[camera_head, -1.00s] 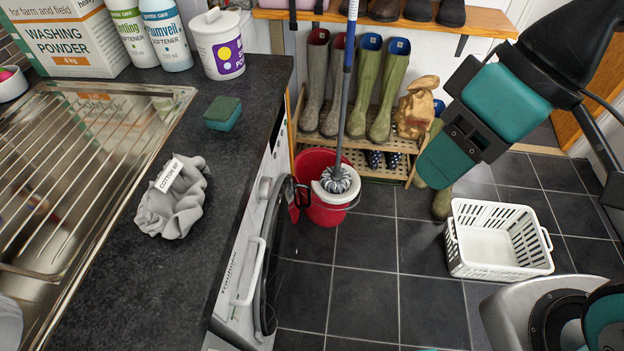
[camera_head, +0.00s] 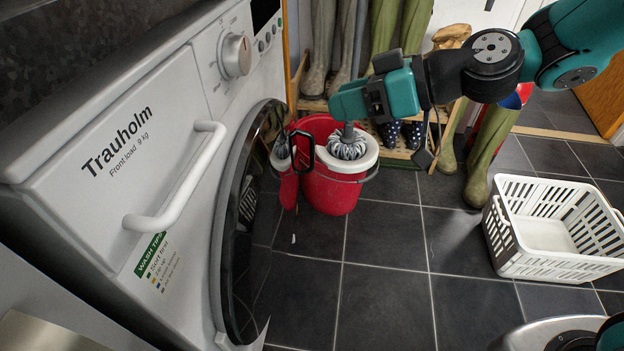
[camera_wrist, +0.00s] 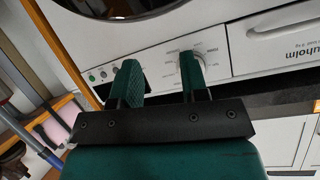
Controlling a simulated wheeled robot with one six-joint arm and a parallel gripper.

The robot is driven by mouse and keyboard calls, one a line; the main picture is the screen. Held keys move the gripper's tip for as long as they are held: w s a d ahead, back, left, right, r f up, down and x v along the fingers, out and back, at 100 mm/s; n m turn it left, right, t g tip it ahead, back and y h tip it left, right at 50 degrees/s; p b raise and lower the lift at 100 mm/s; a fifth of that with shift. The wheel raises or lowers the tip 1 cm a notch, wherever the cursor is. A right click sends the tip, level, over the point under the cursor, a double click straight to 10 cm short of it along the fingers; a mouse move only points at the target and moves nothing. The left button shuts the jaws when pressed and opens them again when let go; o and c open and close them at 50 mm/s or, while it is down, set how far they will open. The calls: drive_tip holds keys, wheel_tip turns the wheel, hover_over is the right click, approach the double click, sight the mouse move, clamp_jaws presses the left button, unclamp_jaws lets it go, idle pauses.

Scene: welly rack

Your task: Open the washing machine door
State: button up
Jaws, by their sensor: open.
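The white Trauholm washing machine (camera_head: 110,200) stands at the left in the head view. Its round door (camera_head: 240,240), dark glass with a black rim, looks shut and is seen at a steep angle. A black loop (camera_head: 303,150) shows beside the door's far edge; I cannot tell whether it is the door's handle. My gripper (camera_head: 340,106) is in the air to the right of the machine, above the red bucket. In the wrist view my gripper (camera_wrist: 160,75) is open and empty, its fingers overlapping the control panel and dial (camera_wrist: 190,72). The door (camera_wrist: 115,8) is partly cut off there.
A red bucket (camera_head: 330,190) with a mop (camera_head: 348,145) stands on the floor near the door's far side. A white basket (camera_head: 545,235) lies to the right. Wellies (camera_head: 490,150) and a rack are behind. The tiled floor (camera_head: 385,295) before the machine is clear.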

drive_tip(key=w+d+f+t+b, duration=0.1)
drive_tip(key=w+f+b, duration=0.2)
drive_tip(key=f+b, duration=0.25)
drive_tip(key=w+d+f+m+t+y+b, duration=0.1)
drive_tip(key=w+f+t+b, duration=0.1)
drive_tip(key=f+b, duration=0.35)
drive_tip(key=w+d+f+t+b, duration=0.1)
drive_tip(key=w+f+b, duration=0.2)
drive_tip(key=f, duration=0.5)
drive_tip(key=m+t+b, duration=0.2)
drive_tip(key=t+b, duration=0.3)
drive_tip(key=b, duration=0.4)
approach(312, 164)
drive_tip(key=s+d+r, duration=0.5)
drive_tip(key=shift+h, duration=0.4)
drive_tip(key=shift+p+x, duration=3.75)
drive_tip(key=shift+x, duration=5.05)
drive_tip(key=shift+w+d+r, duration=0.1)
drive_tip(key=shift+c, duration=0.5)
clamp_jaws()
